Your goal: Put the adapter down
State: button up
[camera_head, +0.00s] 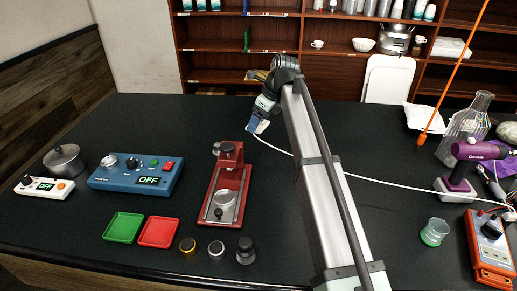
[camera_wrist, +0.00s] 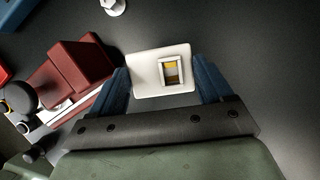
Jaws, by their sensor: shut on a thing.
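My gripper (camera_head: 258,124) is above the dark table, behind and to the right of the red stand. In the wrist view my gripper (camera_wrist: 161,82) is shut on the adapter (camera_wrist: 146,73), a white block with a rectangular socket, yellow inside, between the two blue fingers. In the head view the adapter is small and mostly hidden by the fingers. Whether it touches the table I cannot tell.
A red stand (camera_head: 241,187) is close to my gripper, with a blue control box (camera_head: 110,175) to its left. A white cable (camera_head: 385,182) runs right across the table toward an orange meter (camera_head: 489,256). The table behind the blue box is clear.

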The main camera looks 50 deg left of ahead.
aim_at(256, 150)
notch_tip(256, 150, down, 10)
jog(key=shift+r, duration=0.15)
dwell(0.4)
jog(key=o, duration=1)
jog(key=shift+o, duration=0.2)
jog(key=v, duration=1.2)
